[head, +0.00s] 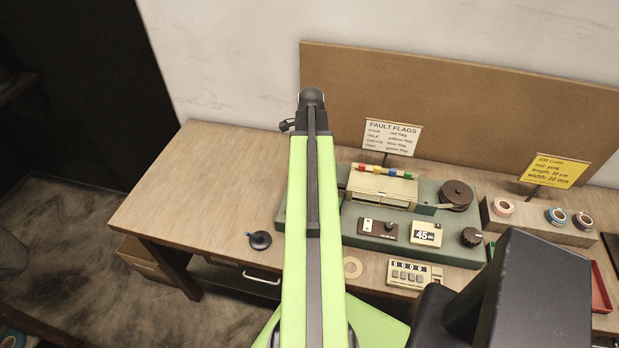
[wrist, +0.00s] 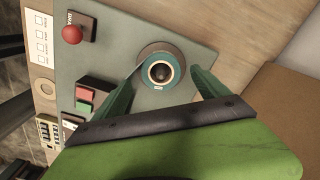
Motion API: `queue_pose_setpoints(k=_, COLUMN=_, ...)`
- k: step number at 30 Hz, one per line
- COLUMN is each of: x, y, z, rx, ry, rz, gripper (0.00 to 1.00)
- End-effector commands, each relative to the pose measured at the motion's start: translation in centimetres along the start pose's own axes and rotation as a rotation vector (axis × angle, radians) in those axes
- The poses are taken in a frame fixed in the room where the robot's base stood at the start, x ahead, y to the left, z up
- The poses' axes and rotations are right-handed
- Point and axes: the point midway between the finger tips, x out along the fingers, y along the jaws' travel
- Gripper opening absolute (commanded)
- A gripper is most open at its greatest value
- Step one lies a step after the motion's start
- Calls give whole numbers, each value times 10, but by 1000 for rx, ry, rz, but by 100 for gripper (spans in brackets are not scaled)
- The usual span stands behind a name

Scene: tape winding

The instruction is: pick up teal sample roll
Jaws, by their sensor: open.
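A teal roll (wrist: 171,84) sits around a dark spindle hub on a brown disc (wrist: 147,51) of the grey-green machine (wrist: 112,55), in the wrist view. My gripper (wrist: 166,70) is open, with one finger on each side of the roll. The fingers look apart from it; the height gap cannot be told. In the head view my green arm hides this roll and my fingers. A blue-teal roll (head: 550,213) stands in a wooden rack (head: 540,226) at the right of the head view.
Near the teal roll are a red-ball lever (wrist: 73,34) and red and green buttons (wrist: 83,96). A brown back panel (head: 450,100) stands behind. The table's left side is mostly clear.

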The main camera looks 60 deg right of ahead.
Motion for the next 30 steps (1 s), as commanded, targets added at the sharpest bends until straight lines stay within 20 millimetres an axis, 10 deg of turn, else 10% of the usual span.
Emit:
queue_pose_setpoints(k=4, x=34, y=-2, z=2, rx=0, ry=0, rz=0, gripper=85)
queue_pose_setpoints(k=12, x=32, y=-2, z=2, rx=0, ry=0, rz=0, gripper=84)
queue_pose_setpoints(k=27, x=32, y=-2, z=2, rx=-1, ry=0, rz=0, gripper=20)
queue_pose_setpoints(k=30, x=32, y=-2, z=2, rx=-1, ry=0, rz=0, gripper=20)
